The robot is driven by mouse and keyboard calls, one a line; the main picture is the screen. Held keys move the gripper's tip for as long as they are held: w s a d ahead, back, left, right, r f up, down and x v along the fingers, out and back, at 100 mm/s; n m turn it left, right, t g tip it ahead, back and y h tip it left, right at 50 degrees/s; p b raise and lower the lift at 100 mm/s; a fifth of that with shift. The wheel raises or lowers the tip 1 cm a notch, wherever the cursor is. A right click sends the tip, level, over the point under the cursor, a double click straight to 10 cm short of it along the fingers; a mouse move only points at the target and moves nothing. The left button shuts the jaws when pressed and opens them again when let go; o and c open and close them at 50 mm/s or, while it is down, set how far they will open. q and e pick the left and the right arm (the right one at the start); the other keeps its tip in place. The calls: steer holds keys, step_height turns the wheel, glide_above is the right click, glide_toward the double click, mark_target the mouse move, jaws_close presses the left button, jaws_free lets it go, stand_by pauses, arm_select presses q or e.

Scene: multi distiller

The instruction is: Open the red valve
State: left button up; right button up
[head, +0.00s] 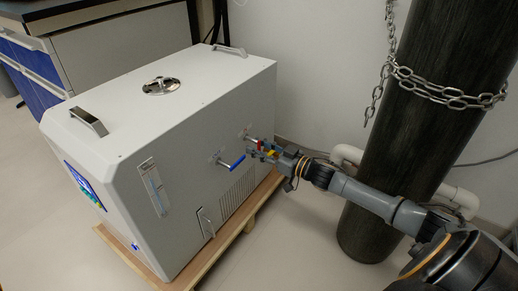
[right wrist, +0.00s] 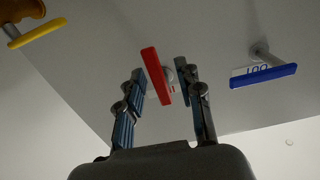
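The red valve shows in the right wrist view as a long red handle (right wrist: 155,76) on a short stem from the white box wall. It stands between my right gripper's two fingertips (right wrist: 161,82), slightly tilted. The fingers are apart, with a gap beside the handle; I cannot tell whether either one touches it. In the head view my right gripper (head: 262,151) is at the box's side wall, and a small part of the red handle (head: 262,145) shows between its fingers. The gripper hides the rest. My left gripper is not in view.
A blue valve handle (right wrist: 263,76) is right of the red one in the right wrist view, and a yellow handle (right wrist: 37,32) is at upper left. The white box (head: 190,120) stands on a wooden pallet (head: 215,246). A chained dark cylinder (head: 405,130) stands close behind my right arm.

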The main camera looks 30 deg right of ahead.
jaws_close()
